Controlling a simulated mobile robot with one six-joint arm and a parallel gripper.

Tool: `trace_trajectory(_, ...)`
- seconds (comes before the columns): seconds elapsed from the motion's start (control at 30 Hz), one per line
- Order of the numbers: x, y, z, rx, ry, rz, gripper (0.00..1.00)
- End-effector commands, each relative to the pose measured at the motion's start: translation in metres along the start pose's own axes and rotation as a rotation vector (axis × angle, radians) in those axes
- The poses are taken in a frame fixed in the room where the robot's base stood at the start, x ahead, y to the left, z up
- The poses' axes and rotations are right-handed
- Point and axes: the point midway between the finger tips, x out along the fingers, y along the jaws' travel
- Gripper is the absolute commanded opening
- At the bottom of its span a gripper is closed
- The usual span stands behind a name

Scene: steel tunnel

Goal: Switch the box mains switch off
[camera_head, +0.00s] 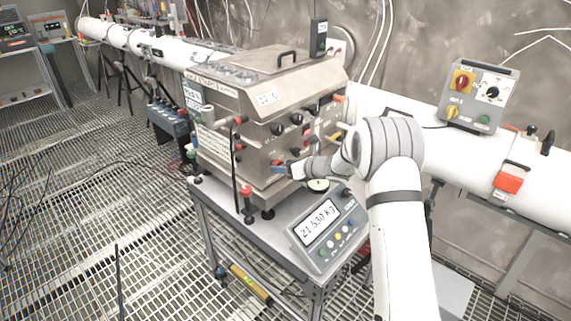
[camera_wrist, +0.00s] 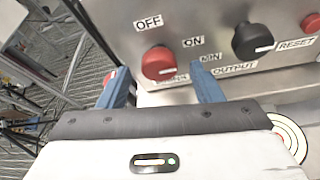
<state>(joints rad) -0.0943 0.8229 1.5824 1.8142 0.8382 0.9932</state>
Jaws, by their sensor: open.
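The steel box (camera_head: 222,149) stands on a metal trolley in the head view. In the wrist view its red rotary switch (camera_wrist: 157,64) sits on the front panel, with an OFF label (camera_wrist: 148,22) above it and an ON label (camera_wrist: 193,42) to its upper right. A white mark shows on the knob's right side. My gripper (camera_wrist: 161,82) is open, its blue fingers one on each side of the knob in the picture. I cannot tell whether they touch it. In the head view my gripper (camera_head: 281,169) is at the lower part of the box front and hides the knob.
A black knob (camera_wrist: 253,40) and a red button by RESET (camera_wrist: 311,22) are to the right on the same panel. A scale display (camera_head: 325,232) stands on the trolley (camera_head: 247,225) below my arm. A white pipe (camera_head: 455,146) runs behind.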

Motion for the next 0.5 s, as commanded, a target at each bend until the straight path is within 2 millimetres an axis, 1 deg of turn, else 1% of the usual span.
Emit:
trace_trajectory(0.1, 0.011, 0.001, 0.001, -0.001, 0.001, 0.002, 0.59)
trace_trajectory(0.17, 0.014, 0.001, 0.001, -0.001, 0.000, 0.002, 0.59)
trace_trajectory(0.43, 0.016, 0.001, 0.000, -0.002, 0.000, 0.002, 0.59)
trace_trajectory(0.5, 0.016, 0.001, 0.000, -0.002, 0.000, 0.002, 0.54)
